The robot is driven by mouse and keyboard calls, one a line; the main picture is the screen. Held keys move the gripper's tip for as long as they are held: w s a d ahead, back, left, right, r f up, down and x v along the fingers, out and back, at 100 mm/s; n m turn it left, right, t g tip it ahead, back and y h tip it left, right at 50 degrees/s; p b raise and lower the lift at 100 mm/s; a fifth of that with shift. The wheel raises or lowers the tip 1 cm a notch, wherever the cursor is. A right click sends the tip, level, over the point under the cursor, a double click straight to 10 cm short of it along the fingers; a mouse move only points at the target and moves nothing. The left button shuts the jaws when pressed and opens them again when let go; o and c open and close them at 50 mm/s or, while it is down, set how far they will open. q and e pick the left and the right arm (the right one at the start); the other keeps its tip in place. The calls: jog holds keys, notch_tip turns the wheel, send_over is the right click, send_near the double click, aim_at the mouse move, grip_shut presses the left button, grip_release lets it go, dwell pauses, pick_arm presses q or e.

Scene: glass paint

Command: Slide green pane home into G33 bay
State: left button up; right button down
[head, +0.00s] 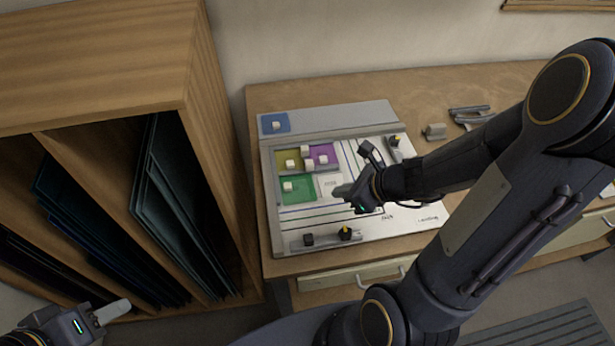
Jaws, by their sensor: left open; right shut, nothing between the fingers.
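The green pane (303,194), with a small pale knob on it, lies in the lower left of the panel on the workboard (285,215). The yellow pane (284,166) lies above it and the purple pane (327,150) lies up and to its right. Labels on the board are too small to read surely, so I cannot tell which spot is the G33 bay. My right gripper (344,191) is shut and empty over the board, a little right of the green pane and apart from it. My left gripper (110,312) is open at the bottom left, far from the board.
A blue pane (268,130) lies on the grey strip behind the board. A rail with dark and yellow knobs (325,239) runs along the board's front. Metal tools (470,115) lie at the back right. A wooden rack (190,60) of dark sheets stands left of the table.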

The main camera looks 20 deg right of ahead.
aim_at(292, 187)
jog(key=b+x, duration=0.4)
jog(key=x, duration=0.6)
jog(key=shift+s+a+f, duration=0.1)
jog(key=shift+a+f, duration=0.05)
jog(key=shift+a, duration=0.05)
jog(key=shift+w+a+r+p, duration=0.25)
jog(key=shift+w+a+p, duration=0.05)
jog(key=shift+w, duration=0.2)
jog(key=shift+w+a+r+p, duration=0.25)
jog(key=shift+w+a, duration=0.1)
jog(key=shift+w, duration=0.15)
jog(key=shift+w+a+f, duration=0.1)
jog(key=shift+w+a, duration=0.25)
jog(key=shift+w, duration=0.2)
jog(key=shift+w+a+f+b, duration=0.15)
jog(key=shift+w+a+b, duration=0.2)
jog(key=shift+w+b, duration=0.1)
jog(key=shift+w+a, duration=0.15)
jog(key=shift+w, duration=0.05)
